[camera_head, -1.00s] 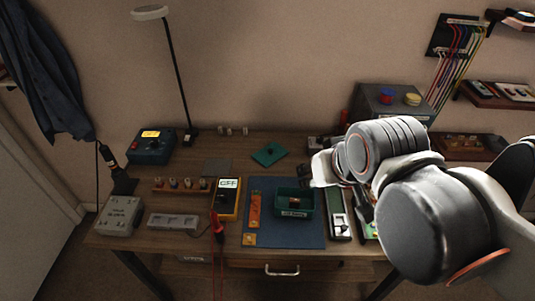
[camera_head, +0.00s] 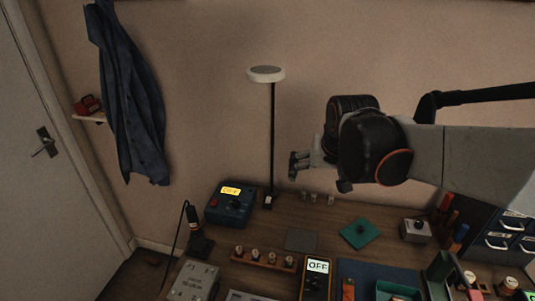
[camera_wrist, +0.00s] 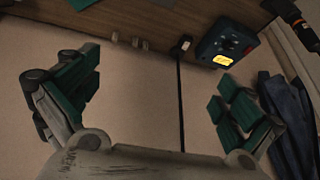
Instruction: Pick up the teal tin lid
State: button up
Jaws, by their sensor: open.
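The teal tin lid (camera_head: 360,233) is a flat square with a dark knob on top. It lies on the back part of the wooden desk in the head view. A teal piece that looks like its edge (camera_wrist: 83,3) shows at the top of the wrist view. My gripper (camera_head: 300,165) is open and empty, raised in front of the wall, above and to the left of the lid in the head view. In the wrist view my gripper (camera_wrist: 158,95) has its two green-padded fingers spread wide, with wall between them. The teal tin (camera_head: 398,290) is cut off at the bottom edge.
A blue box with a yellow display (camera_head: 230,204), a grey plate (camera_head: 301,240), a yellow meter (camera_head: 316,281) and a grey knob box (camera_head: 416,230) surround the lid. Dark drawers (camera_head: 497,238) stand at right.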

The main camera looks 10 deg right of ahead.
jog(key=w, duration=0.2)
jog(key=m+g, duration=0.5)
jog(key=m, duration=0.6)
send_over(362, 229)
jog(key=shift+y, duration=0.3)
jog(key=f, duration=2.7)
jog(key=shift+w+d+f+p, duration=0.15)
jog(key=shift+w+d+p, duration=0.15)
jog(key=shift+w, duration=0.1)
jog(key=shift+s+a+f+b, duration=0.15)
jog(key=shift+f+b, duration=0.3)
jog(key=shift+f, duration=1.05)
jog(key=shift+a+f+b, duration=0.1)
jog(key=shift+f+b, duration=0.35)
jog(key=shift+f, duration=1)
jog(key=shift+r, duration=0.1)
jog(key=c, duration=1.4)
jog(key=shift+s, duration=0.15)
jog(key=c, duration=0.5)
jog(key=shift+a, duration=0.1)
